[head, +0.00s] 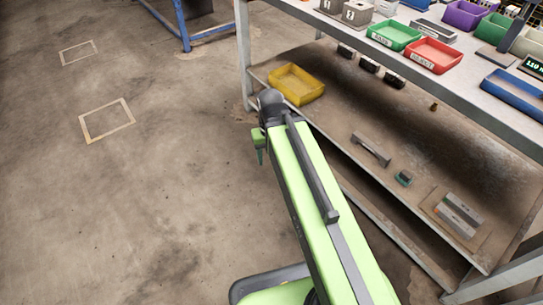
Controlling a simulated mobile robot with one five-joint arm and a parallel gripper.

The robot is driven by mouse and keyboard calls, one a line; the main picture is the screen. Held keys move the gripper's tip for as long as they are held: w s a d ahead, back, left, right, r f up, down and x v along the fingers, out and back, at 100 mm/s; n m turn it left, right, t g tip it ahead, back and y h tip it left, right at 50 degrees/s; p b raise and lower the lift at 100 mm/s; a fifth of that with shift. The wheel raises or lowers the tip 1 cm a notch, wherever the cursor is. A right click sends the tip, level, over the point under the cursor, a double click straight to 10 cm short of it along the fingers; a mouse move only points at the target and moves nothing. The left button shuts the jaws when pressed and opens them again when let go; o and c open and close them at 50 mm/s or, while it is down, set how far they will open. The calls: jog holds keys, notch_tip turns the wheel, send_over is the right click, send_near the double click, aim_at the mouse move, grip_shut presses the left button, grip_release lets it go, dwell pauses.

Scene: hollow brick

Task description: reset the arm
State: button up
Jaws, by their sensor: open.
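My green arm reaches from the bottom of the head view up towards the workbench. My gripper (259,150) is at its far end, a small green part hanging on the left side of the dark wrist joint. It is over the bare floor, just left of the bench's lower shelf. It is open. I see nothing held in it, though the wrist hides part of it.
The workbench (440,92) stands at the right. Its top holds a green bin (393,35), a red bin (433,55) and a blue tray (514,94). A yellow tray (296,85) sits on the lower shelf (330,118) near my wrist. The floor at left is clear.

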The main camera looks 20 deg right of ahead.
notch_tip(320, 180, up, 34)
jog(key=p, duration=3.3)
jog(key=shift+w+p, duration=0.15)
jog(key=shift+p, duration=0.25)
jog(key=shift+f, duration=0.1)
